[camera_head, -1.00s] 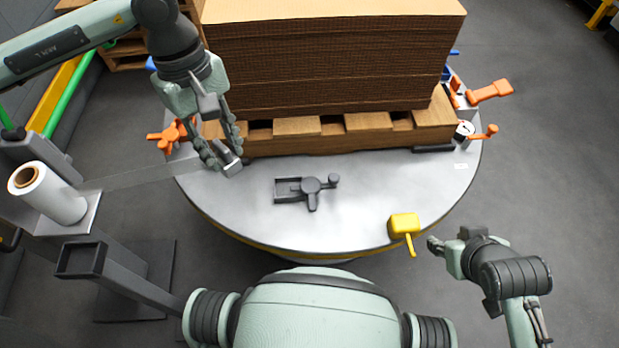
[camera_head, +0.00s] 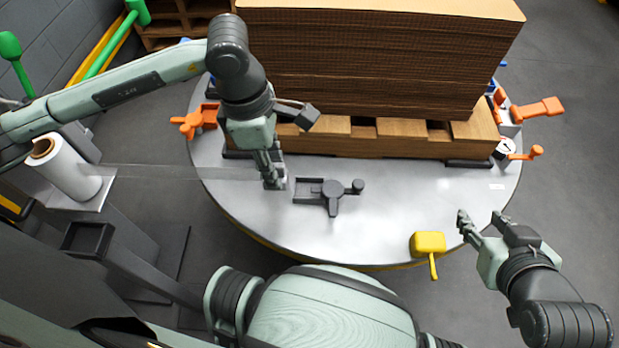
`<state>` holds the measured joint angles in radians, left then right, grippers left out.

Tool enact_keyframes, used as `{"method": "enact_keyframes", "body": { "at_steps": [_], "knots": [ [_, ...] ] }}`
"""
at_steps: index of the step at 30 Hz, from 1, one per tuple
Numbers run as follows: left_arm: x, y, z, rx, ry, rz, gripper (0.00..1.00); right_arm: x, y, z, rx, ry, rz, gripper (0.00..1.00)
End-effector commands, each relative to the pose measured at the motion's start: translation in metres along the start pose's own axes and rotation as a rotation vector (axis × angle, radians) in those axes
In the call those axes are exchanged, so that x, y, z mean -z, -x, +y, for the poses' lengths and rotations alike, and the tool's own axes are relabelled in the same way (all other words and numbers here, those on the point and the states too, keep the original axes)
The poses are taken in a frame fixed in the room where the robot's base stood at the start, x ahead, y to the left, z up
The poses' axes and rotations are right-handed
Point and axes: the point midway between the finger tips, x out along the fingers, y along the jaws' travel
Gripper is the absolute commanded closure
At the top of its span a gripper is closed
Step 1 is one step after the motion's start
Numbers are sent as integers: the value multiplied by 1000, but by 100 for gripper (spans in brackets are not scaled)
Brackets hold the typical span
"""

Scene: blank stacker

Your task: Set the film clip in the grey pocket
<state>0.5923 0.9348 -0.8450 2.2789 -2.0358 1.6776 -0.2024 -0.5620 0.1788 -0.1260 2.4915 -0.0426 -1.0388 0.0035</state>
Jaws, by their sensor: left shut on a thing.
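The film clip (camera_head: 283,183) is a small silver-grey block, mostly hidden between the fingers of my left gripper (camera_head: 271,176). The gripper is shut on it and points down, low over the round table. A clear film strip (camera_head: 180,173) runs from the white roll (camera_head: 68,168) to the clip. The grey pocket (camera_head: 306,200) is the rectangular frame on the left of a dark grey fixture with a lever. The clip is just left of the pocket and apart from it. My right gripper (camera_head: 480,219) is open and empty off the table's right front edge.
A tall cardboard stack on a wooden pallet (camera_head: 390,143) fills the back of the round metal table (camera_head: 390,225). Orange fixtures stand at left (camera_head: 196,121) and right (camera_head: 537,108). A yellow fixture (camera_head: 429,243) sits at the front edge. A dark tray (camera_head: 88,239) stands front left.

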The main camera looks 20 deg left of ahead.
Motion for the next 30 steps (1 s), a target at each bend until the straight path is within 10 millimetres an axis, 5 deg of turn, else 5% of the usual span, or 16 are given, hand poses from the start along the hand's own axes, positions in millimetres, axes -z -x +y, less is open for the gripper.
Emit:
{"method": "enact_keyframes", "body": {
  "at_steps": [10, 22, 30],
  "knots": [
    [-51, -44, 30, 1, -1, -2, 100, 3, 0, -1, 2, 0, 13, 60],
    [-50, -84, 32, 2, -2, 0, 100, 13, -2, -5, 12, -1, 66, 60],
    [-50, -87, 32, 0, -3, 0, 100, 19, -1, -11, 23, -2, 85, 60]
  ]
}}
